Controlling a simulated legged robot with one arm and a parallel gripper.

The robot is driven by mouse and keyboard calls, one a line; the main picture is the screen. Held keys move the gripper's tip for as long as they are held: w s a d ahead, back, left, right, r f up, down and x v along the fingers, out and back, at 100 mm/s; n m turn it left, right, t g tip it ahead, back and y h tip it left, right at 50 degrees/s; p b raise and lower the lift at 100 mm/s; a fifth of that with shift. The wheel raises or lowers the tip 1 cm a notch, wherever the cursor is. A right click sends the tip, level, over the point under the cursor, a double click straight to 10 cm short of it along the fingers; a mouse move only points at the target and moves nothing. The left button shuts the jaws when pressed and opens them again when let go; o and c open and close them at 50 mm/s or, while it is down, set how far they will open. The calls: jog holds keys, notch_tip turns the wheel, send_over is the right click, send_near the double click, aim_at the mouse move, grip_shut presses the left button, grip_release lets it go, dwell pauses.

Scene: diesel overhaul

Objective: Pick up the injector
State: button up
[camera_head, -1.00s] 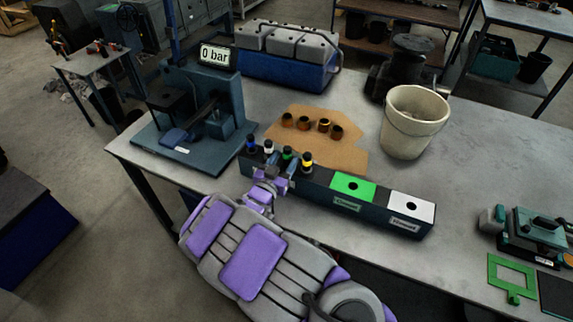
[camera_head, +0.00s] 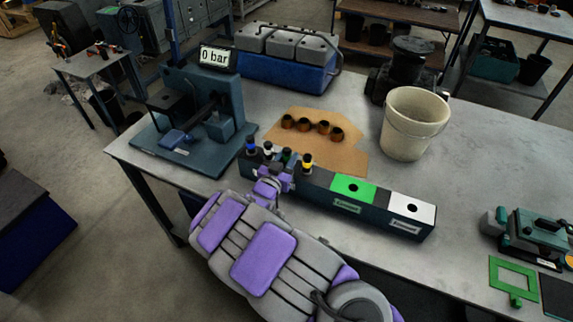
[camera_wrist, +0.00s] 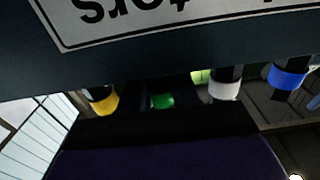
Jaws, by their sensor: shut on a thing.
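Several injectors stand upright in a row in the dark rack (camera_head: 325,196), with coloured bands: blue (camera_head: 251,148), white (camera_head: 268,150), green (camera_head: 286,156) and yellow (camera_head: 307,162). My gripper (camera_head: 277,172) is at the front of the row, low by the white and green ones. In the wrist view the green-banded injector (camera_wrist: 162,101) is at the middle, framed by dark gripper parts, and my gripper appears shut on it. The yellow (camera_wrist: 102,101), white (camera_wrist: 225,88) and blue (camera_wrist: 288,78) ones stand beside it. The fingertips are mostly hidden.
The rack has a green plate (camera_head: 352,188) and a white plate (camera_head: 411,208), each with a hole. A test stand (camera_head: 200,115) reading 0 bar is at left. Cardboard with several brown cups (camera_head: 313,127) lies behind. A bucket (camera_head: 413,124) stands at right.

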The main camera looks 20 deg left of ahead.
grip_shut()
notch_tip(320, 180, up, 18)
jog(key=p, duration=0.4)
dwell(0.4)
jog(key=shift+o, duration=1.7)
grip_release()
grip_shut()
jog(key=shift+w+p, duration=0.1)
jog(key=shift+p, duration=0.2)
